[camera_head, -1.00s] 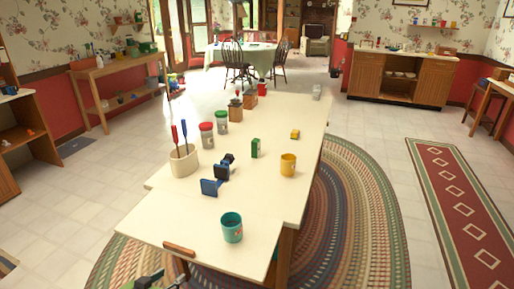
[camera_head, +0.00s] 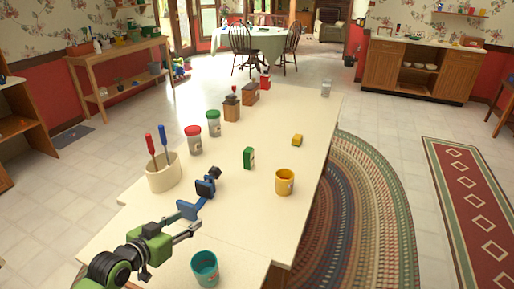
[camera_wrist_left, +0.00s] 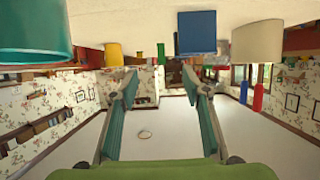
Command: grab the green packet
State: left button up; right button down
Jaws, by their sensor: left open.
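The green packet (camera_head: 249,158) stands upright on the cream table, left of the yellow mug and beyond the blue stand. In the left wrist view, which is upside down, a small green shape (camera_wrist_left: 161,50) between the yellow mug and a blue block looks like it. My left gripper (camera_head: 190,229) is over the near left part of the table, close to the blue stand and teal mug, well short of the packet. Its fingers (camera_wrist_left: 159,82) are spread with nothing between them. My right gripper does not show.
The teal mug (camera_head: 205,268), yellow mug (camera_head: 285,182), blue stand (camera_head: 188,209) and cream utensil pot (camera_head: 163,175) stand around the near table. Red-lidded and green-lidded jars (camera_head: 213,124) line the left edge. A yellow block (camera_head: 297,140) lies beyond the packet.

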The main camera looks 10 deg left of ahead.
aim_at(248, 153)
jog(key=i+l, duration=0.1)
jog(key=i, duration=0.4)
jog(key=i+l, duration=0.15)
jog(key=i, duration=0.4)
